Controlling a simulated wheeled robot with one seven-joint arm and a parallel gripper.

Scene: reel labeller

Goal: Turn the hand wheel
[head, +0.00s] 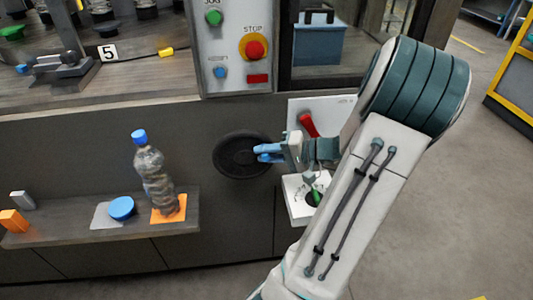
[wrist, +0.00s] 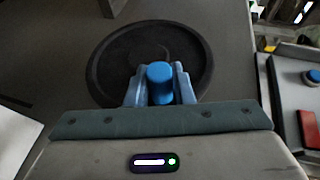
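The hand wheel (head: 232,157) is a black disc on the dark front panel of the machine, left of my arm. In the wrist view the wheel (wrist: 105,65) fills the upper middle. Its blue handle (wrist: 160,82) stands out from the wheel's near side, toward the lower middle of the disc. My gripper (head: 268,153) is at the wheel's right side in the head view. In the wrist view my gripper's blue fingers (wrist: 160,88) lie on both sides of the handle and appear to touch it. The fingers hide the handle in the head view.
A red lever (head: 308,124) and a white box with a green part (head: 297,201) are close by my gripper. A shelf (head: 60,232) at left holds a bottle (head: 153,172) and small items. The control panel (head: 237,45) with buttons is above the wheel.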

